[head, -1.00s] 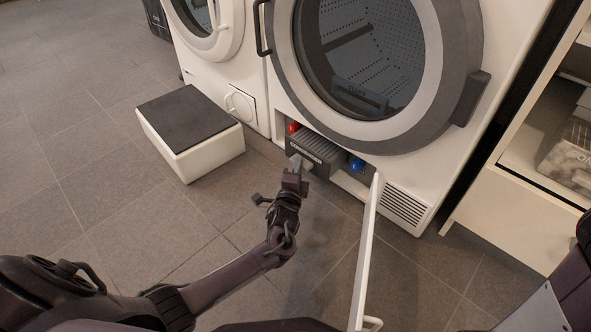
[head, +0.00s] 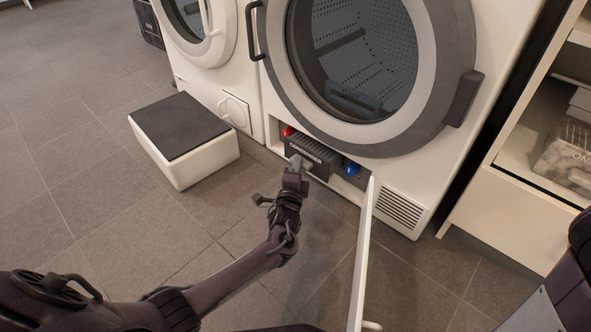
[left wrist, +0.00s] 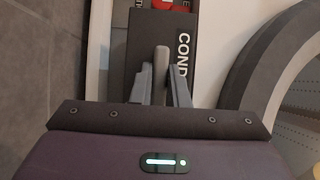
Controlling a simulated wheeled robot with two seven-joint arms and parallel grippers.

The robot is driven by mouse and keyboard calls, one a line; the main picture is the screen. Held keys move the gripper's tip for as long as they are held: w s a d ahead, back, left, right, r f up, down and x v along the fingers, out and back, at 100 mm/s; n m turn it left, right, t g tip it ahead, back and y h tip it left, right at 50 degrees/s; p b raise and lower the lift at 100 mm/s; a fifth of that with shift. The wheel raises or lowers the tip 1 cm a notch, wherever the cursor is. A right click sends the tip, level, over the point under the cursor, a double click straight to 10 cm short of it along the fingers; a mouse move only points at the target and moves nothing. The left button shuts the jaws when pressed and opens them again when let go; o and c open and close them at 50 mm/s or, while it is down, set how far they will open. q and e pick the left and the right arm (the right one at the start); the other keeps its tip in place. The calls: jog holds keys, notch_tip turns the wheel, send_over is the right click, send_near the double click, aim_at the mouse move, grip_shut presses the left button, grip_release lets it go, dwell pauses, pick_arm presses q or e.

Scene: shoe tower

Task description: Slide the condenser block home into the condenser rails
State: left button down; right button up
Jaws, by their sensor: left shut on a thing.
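The dark grey condenser block (head: 318,150) sits in the low opening at the base of the dryer, its front face turned toward me. Part of its lettering shows in the left wrist view (left wrist: 182,45). My left gripper (head: 298,163) is at the block's front and is shut on its grey handle (left wrist: 162,60). A red knob (head: 287,131) is to the left of the block and a blue knob (head: 351,169) to its right. The condenser rails are hidden behind the block. My right gripper is not in view.
The white flap door (head: 362,255) stands open to the right of the opening. A white step with a dark top (head: 184,128) is on the floor at left. A shelf unit (head: 490,190) stands at right. The tiled floor between is clear.

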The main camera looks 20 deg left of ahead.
aim_at(314, 155)
pick_arm(q)
jog(key=shift+w+d+b, duration=0.2)
jog(key=shift+w+d, duration=0.05)
jog(key=shift+w, duration=0.3)
jog(key=shift+w+d+b, duration=0.2)
jog(key=shift+w+d, duration=0.05)
jog(key=shift+w, duration=0.3)
jog(key=shift+w+d, duration=0.25)
jog(key=shift+w, duration=0.55)
jog(key=shift+w+d, duration=0.3)
jog(key=shift+w, duration=0.55)
jog(key=shift+w+d, duration=0.25)
jog(key=shift+w, duration=0.55)
